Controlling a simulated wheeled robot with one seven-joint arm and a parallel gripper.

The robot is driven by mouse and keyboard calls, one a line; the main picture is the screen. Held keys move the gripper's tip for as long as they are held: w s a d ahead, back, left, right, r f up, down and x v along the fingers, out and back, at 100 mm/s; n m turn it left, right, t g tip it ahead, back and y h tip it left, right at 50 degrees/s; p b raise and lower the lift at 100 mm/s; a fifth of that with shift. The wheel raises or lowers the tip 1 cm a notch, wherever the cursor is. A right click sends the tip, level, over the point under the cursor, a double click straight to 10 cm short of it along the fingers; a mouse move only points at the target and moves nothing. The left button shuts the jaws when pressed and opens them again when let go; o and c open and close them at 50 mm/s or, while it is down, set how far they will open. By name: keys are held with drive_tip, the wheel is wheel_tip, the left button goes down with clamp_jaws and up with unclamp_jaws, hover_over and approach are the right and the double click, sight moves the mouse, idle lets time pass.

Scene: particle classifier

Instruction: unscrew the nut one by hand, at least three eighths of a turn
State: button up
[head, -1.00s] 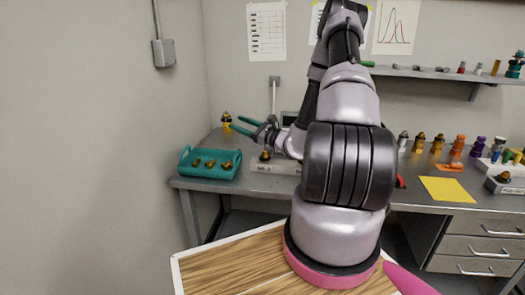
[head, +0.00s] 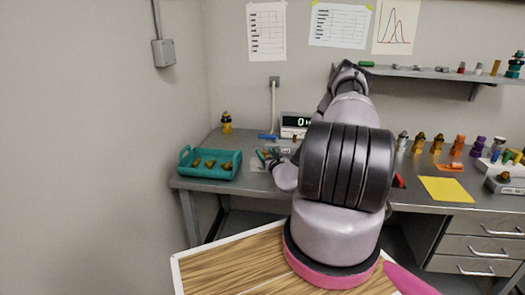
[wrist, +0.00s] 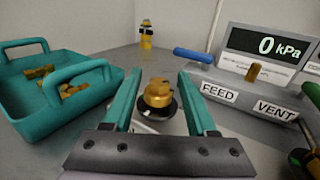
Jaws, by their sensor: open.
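A brass hex nut (wrist: 158,92) sits on a dark round fitting in the wrist view. I cannot tell from a label whether it is nut one. My gripper (wrist: 159,74) is open, with one teal finger on each side of the nut. Gaps show between the fingers and the nut, and nothing is held. In the head view my gripper (head: 268,156) is low over the bench, just right of the teal tray, and the nut is hidden there.
A teal tray (wrist: 48,115) with several brass pieces stands left. A yellow, black-capped figure (wrist: 146,35) stands behind. The bench (head: 240,178) front edge is clear.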

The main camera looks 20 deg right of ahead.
drive_tip(key=shift+w+d, duration=0.1)
drive_tip(key=shift+w, duration=1.6)
clamp_jaws()
drive_tip(key=shift+n+y, duration=0.3)
drive_tip(key=shift+y, duration=0.1)
drive_tip(key=n+y, duration=0.1)
drive_tip(key=y, duration=0.1)
drive_tip(key=a+n+y, duration=0.1)
drive_tip(key=n+y, duration=0.1)
drive_tip(key=y, duration=0.1)
drive_tip(key=shift+g, duration=0.3)
drive_tip(key=shift+s+a+n+g+y, duration=0.15)
drive_tip(key=shift+n+g+y, duration=0.3)
drive_tip(key=shift+n+y, duration=0.4)
drive_tip(key=shift+s+a+n+g+y, duration=0.15)
drive_tip(key=shift+n+g+y, duration=0.35)
drive_tip(key=shift+y, duration=0.6)
drive_tip(key=shift+s+a+n+g+y, duration=0.1)
drive_tip(key=shift+a+n+g+y, duration=0.2)
drive_tip(key=shift+n+y, duration=0.55)
drive_tip(key=shift+d+f, duration=0.1)
